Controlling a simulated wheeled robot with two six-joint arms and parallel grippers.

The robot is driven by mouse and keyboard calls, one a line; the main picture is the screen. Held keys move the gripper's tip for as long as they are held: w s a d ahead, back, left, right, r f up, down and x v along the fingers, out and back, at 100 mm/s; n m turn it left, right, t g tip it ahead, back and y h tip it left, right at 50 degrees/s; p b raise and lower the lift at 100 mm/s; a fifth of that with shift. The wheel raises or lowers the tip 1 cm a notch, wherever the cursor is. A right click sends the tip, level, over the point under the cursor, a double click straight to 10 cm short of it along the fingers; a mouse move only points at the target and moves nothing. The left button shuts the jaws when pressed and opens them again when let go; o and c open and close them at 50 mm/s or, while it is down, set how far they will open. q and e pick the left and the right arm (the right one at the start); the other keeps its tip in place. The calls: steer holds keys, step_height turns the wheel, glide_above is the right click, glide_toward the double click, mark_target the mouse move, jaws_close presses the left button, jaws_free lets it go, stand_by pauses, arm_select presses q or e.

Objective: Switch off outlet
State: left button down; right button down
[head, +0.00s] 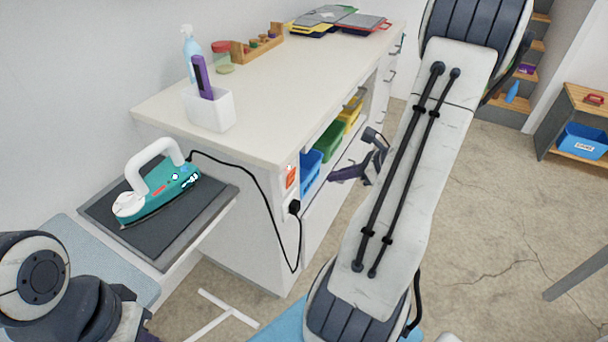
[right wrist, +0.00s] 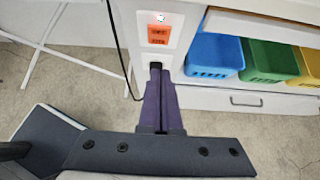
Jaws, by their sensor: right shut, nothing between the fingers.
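The outlet (head: 291,170) is a white panel on the end of the white counter, with an orange switch (head: 291,178). In the right wrist view the orange switch (right wrist: 159,35) shows face on, with a small glowing red light above it. The iron's black plug (head: 294,207) sits below the switch in the head view. My right gripper (head: 331,176) has purple fingers and is shut and empty. In the right wrist view its fingertips (right wrist: 155,67) appear just below the switch; contact cannot be told. My left gripper is out of view; only part of its arm shows at lower left.
A teal iron (head: 160,190) rests on a dark board (head: 180,240), its black cord (head: 255,180) hanging by the counter. Blue (right wrist: 213,55), green (right wrist: 268,60) and yellow (right wrist: 312,65) bins stand right of the outlet. Floor right of the counter is largely clear.

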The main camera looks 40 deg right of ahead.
mark_target(293, 177)
steer(key=x, duration=0.3)
steer(key=r+x, duration=0.1)
steer(key=x, duration=0.2)
steer(key=w+x, duration=0.1)
steer(key=x, duration=0.2)
steer(key=shift+a+r, duration=0.3)
steer(key=shift+r, duration=0.05)
steer(key=shift+w+a, duration=0.2)
steer(key=shift+w, duration=0.4)
